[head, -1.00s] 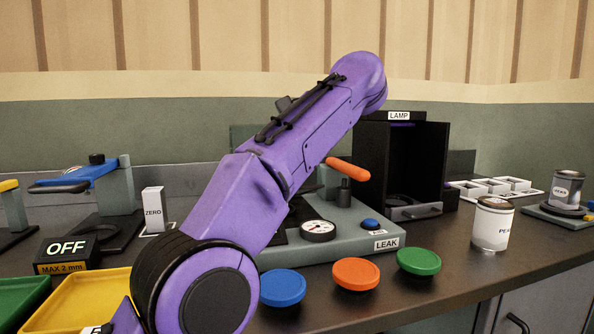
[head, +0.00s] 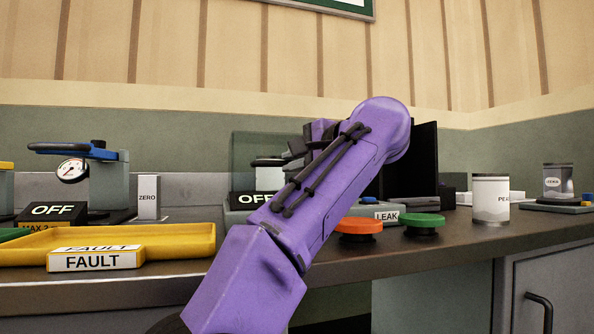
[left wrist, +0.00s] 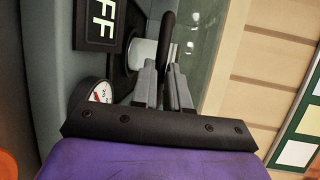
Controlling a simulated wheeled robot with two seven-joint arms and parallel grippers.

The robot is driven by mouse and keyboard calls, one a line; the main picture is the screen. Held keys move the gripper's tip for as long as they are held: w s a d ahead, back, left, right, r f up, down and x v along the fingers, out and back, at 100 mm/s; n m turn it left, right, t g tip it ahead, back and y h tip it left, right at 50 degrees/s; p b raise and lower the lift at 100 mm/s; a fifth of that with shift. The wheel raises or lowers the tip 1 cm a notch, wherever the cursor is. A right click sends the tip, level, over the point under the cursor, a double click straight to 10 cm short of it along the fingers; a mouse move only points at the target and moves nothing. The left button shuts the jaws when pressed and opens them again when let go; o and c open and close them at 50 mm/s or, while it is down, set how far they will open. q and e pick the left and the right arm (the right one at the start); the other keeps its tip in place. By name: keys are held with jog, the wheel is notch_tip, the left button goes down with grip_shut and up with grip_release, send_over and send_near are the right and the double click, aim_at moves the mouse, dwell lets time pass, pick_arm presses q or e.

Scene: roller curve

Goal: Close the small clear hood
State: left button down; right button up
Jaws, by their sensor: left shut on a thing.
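The small clear hood (head: 255,148) is a greenish see-through panel standing upright at the LEAK station, left of and partly behind my left arm. In the left wrist view, its clear pane (left wrist: 203,45) is beside the fingertips. My left gripper (left wrist: 163,68) has its grey fingers close together on a black bar handle (left wrist: 168,30) at the pane's edge. In the head view my purple forearm hides most of the gripper and much of the station. A white cylinder (left wrist: 146,52) stands close by the fingers. My right gripper is not in view.
An OFF sign (left wrist: 101,18) and a round gauge (left wrist: 100,92) are close to the gripper. Orange (head: 359,226) and green (head: 422,221) buttons line the front. A yellow tray (head: 170,238) is at left, a white can (head: 490,200) at right. A black box (head: 425,160) stands behind.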

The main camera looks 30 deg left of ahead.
pick_arm(q)
jog(key=shift+w+f, duration=0.1)
jog(key=shift+f, duration=0.25)
jog(key=c, duration=1.3)
grip_release()
jog(key=shift+o, duration=0.9)
jog(key=shift+s+a, duration=0.15)
jog(key=shift+s, duration=0.1)
jog(key=shift+s+d+r, duration=0.1)
jog(key=shift+d+r, duration=0.2)
jog(key=shift+d, duration=0.3)
jog(key=p+v, duration=0.2)
jog(key=v, duration=0.7)
jog(key=shift+d, duration=0.25)
jog(key=shift+s, duration=0.1)
